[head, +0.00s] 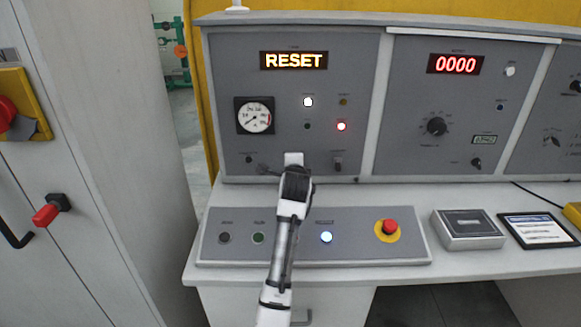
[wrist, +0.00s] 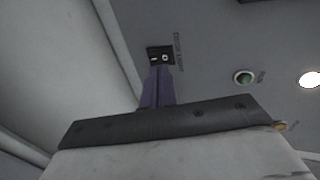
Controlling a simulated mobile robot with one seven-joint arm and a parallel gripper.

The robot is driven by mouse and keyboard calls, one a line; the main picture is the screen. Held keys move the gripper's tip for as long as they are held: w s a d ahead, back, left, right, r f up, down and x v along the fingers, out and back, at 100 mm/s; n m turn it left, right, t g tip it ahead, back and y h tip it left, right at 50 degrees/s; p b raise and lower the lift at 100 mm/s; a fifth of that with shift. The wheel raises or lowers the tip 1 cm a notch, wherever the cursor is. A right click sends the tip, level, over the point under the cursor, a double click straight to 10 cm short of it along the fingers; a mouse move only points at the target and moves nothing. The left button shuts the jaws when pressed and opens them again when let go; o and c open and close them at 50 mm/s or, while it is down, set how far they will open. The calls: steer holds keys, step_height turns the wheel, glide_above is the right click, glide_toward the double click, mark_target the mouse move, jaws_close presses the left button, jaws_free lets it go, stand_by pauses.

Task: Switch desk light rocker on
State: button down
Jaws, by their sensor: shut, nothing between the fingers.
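The rocker (wrist: 160,57) is a small black switch with white marks and lettering beside it, set in the grey panel in the wrist view. My gripper (wrist: 159,72) is shut, its narrow purple fingers empty, with the tips at the rocker's lower edge in the picture. I cannot tell whether they touch it. In the head view my gripper (head: 293,160) is at the low part of the upright left panel (head: 280,85), and my arm hides the fingertips and the rocker. Which way the rocker is tipped is not clear.
A green lamp (wrist: 243,77) and a lit white lamp (wrist: 310,79) are near the rocker. Small knobs (head: 250,160) and (head: 338,163) flank my gripper. Below are a sloped button box (head: 215,252) and a red emergency button (head: 389,227).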

steer(key=b+v, duration=0.2)
steer(key=v, duration=0.8)
steer(key=shift+r+b, duration=0.3)
steer(key=shift+b, duration=0.05)
steer(key=shift+s, duration=0.15)
